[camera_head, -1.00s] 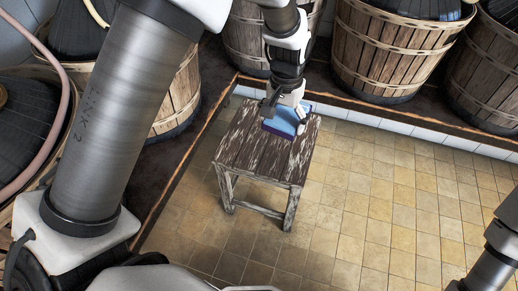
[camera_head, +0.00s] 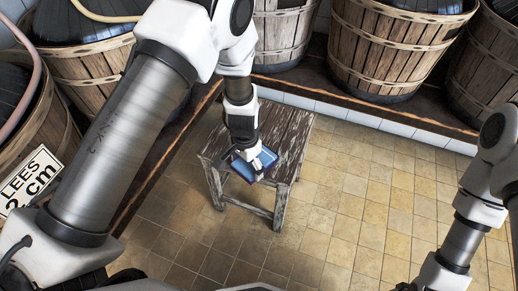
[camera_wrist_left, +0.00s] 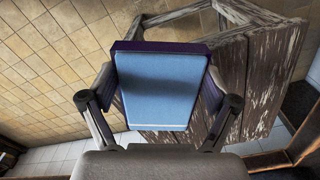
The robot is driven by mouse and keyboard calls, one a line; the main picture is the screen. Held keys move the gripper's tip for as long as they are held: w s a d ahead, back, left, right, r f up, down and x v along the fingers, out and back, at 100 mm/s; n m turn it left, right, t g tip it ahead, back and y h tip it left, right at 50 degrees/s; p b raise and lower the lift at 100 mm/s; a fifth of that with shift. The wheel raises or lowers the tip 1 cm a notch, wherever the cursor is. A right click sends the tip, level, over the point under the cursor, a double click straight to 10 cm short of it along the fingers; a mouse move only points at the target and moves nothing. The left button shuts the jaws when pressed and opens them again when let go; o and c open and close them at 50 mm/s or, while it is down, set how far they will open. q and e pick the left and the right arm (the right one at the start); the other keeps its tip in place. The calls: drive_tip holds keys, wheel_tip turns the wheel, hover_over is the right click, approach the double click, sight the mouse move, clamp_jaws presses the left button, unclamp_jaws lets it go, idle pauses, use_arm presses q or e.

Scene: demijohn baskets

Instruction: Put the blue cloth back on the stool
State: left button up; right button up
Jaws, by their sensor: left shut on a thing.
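The blue cloth (camera_head: 242,169) is a flat, folded, light-blue pad with dark purple edges. My left gripper (camera_head: 256,165) is shut on it. In the left wrist view the cloth (camera_wrist_left: 157,88) sits between the two fingers, which touch its purple sides. The worn wooden stool (camera_head: 286,132) stands on the tiles. In the head view the cloth overlaps the stool's near edge; I cannot tell whether they touch. In the left wrist view the stool (camera_wrist_left: 275,65) shows behind and right of the cloth. My right arm is at the right, with its gripper out of view.
Large wooden-slat baskets (camera_head: 390,50) holding dark demijohns line the back and left on a raised ledge (camera_head: 350,108). A "LEES 2 cm" sign (camera_head: 30,182) is at the left. The tiled floor (camera_head: 350,200) right of the stool is clear.

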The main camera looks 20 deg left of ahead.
use_arm(q)
drive_tip(key=w, duration=0.2)
drive_tip(key=w+f+b, duration=0.1)
drive_tip(key=w, duration=0.5)
drive_tip(key=shift+w+d+f+b, duration=0.2)
drive_tip(key=shift+d+f+b, duration=0.1)
drive_tip(key=shift+b, duration=0.1)
wheel_tip(320, 180, down, 3)
drive_tip(key=shift+f+b, duration=0.1)
drive_tip(key=shift+b, duration=0.55)
drive_tip(key=o, duration=1.1)
